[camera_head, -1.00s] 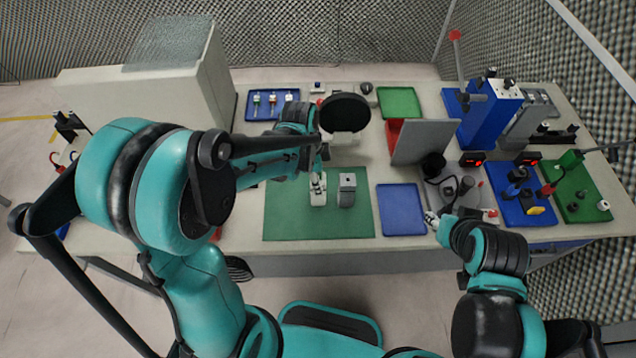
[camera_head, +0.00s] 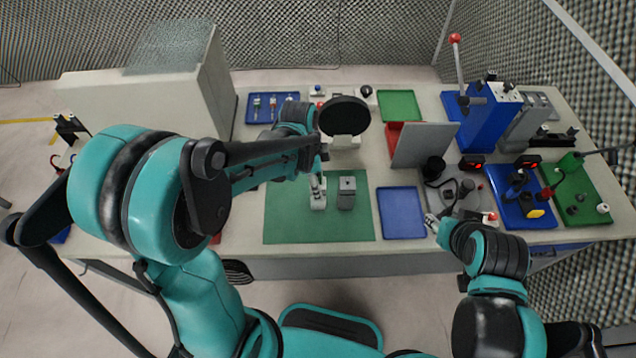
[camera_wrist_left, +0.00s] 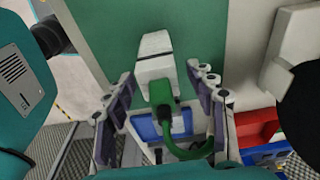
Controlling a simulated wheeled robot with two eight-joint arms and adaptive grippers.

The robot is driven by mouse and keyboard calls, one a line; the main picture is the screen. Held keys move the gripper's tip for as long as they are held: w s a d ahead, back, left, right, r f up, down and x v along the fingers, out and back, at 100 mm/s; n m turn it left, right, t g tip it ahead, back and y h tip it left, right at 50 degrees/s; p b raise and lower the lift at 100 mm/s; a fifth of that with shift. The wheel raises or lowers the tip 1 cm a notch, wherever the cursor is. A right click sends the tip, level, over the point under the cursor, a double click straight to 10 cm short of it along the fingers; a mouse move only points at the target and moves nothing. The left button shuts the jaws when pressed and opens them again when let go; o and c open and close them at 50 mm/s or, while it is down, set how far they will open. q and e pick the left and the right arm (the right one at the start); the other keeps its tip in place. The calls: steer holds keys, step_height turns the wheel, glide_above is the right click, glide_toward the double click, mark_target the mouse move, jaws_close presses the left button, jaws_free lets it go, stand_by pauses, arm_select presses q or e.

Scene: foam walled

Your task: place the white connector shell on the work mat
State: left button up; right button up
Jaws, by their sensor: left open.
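The green work mat (camera_head: 285,222) lies at the front middle of the bench. A small white and grey piece (camera_head: 318,202), apparently the white connector shell, stands on it, its upper part close to my left fingertips. My left gripper (camera_head: 318,176) is above it and is largely hidden by my arm. In the left wrist view the fingers (camera_wrist_left: 163,90) are spread apart. A white piece with a dark band (camera_wrist_left: 154,56) shows just beyond and between them, over the mat (camera_wrist_left: 100,25). My right gripper (camera_head: 431,221) is beside the blue tray; its fingers are too small to read.
A grey block (camera_head: 347,188) stands on the mat right beside the white piece. A round black disc (camera_head: 345,114) is close behind my left gripper. A blue tray (camera_head: 401,213), a red bin (camera_head: 393,137) and a grey panel (camera_head: 424,146) are to the right. The mat's left front is clear.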

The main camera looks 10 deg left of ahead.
arm_select(q)
step_height(320, 180, up, 10)
steer(key=a+p, duration=0.2)
steer(key=p, duration=0.1)
steer(key=s+a+r+n+t+y, duration=0.1)
steer(key=s+a+r+n+t, duration=0.2)
steer(key=s+n+t, duration=0.3)
steer(key=s+r+n, duration=0.1)
steer(key=s+n, duration=0.3)
steer(key=n, duration=0.4)
steer(key=shift+s+r+n+t+y, duration=0.2)
steer(key=shift+s+n+t+y, duration=0.1)
steer(key=shift+n+t+y, duration=0.1)
steer(key=shift+a, duration=0.1)
step_height(320, 180, down, 8)
steer(key=b, duration=0.9)
steer(key=shift+f, duration=0.25)
